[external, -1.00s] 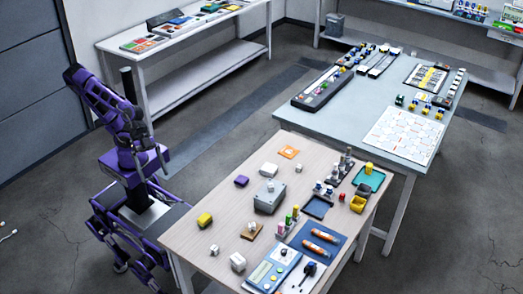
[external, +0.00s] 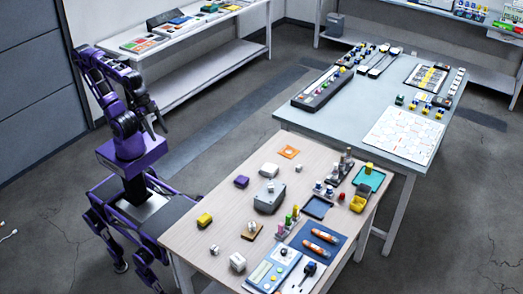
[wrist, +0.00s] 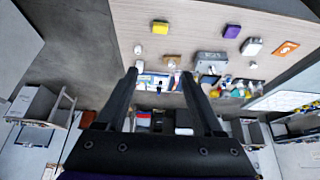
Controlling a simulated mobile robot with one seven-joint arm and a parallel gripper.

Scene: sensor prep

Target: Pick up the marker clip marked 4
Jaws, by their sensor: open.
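No number 4 can be read in either view, so I cannot tell which piece is the marker clip marked 4. Small candidates on the wooden table (external: 222,208) include a yellow block (external: 205,220), a purple block (external: 241,181), white blocks (external: 237,261) and a small white piece (external: 214,248). The yellow block (wrist: 160,27) and purple block (wrist: 232,31) also show in the wrist view. My gripper (external: 156,128) is open and empty, to the left of the table and apart from everything on it. Its two spread fingers (wrist: 159,73) show in the wrist view.
A grey box (external: 268,200) stands mid-table. Colored pegs (external: 285,222), a blue mat with orange tubes (external: 318,240), a teal tray (external: 370,178) and a yellow bin (external: 357,204) crowd the right side. A grey-topped table (external: 340,115) stands behind.

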